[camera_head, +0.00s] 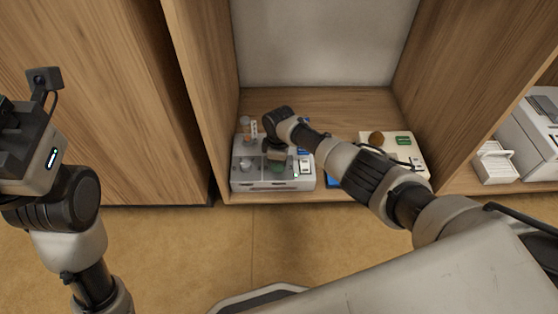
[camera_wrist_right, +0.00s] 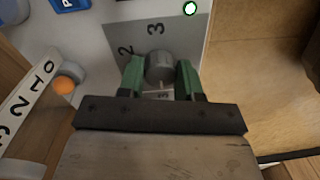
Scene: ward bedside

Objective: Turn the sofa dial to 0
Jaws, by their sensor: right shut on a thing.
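A grey dial knob (camera_wrist_right: 160,66) sits on a grey plate (camera_wrist_right: 117,33) with printed digits, among them 2 and 3, on the face of a light panel. My right gripper (camera_wrist_right: 161,77) has its green fingertips closed on either side of this knob. In the head view my right gripper (camera_head: 278,167) is over the left grey-white control box (camera_head: 272,185), and hides the knob there. I cannot read a name for the dial or see its pointer clearly. My left gripper (camera_head: 20,135) is at the left edge of the head view, partly cut off, away from the box.
The control box stands on a wooden shelf (camera_head: 335,108) between wooden side walls. A cream box (camera_head: 408,149) with a brown knob stands to its right. In the wrist view an orange-tipped knob (camera_wrist_right: 65,85) and a white number strip (camera_wrist_right: 28,108) are at left.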

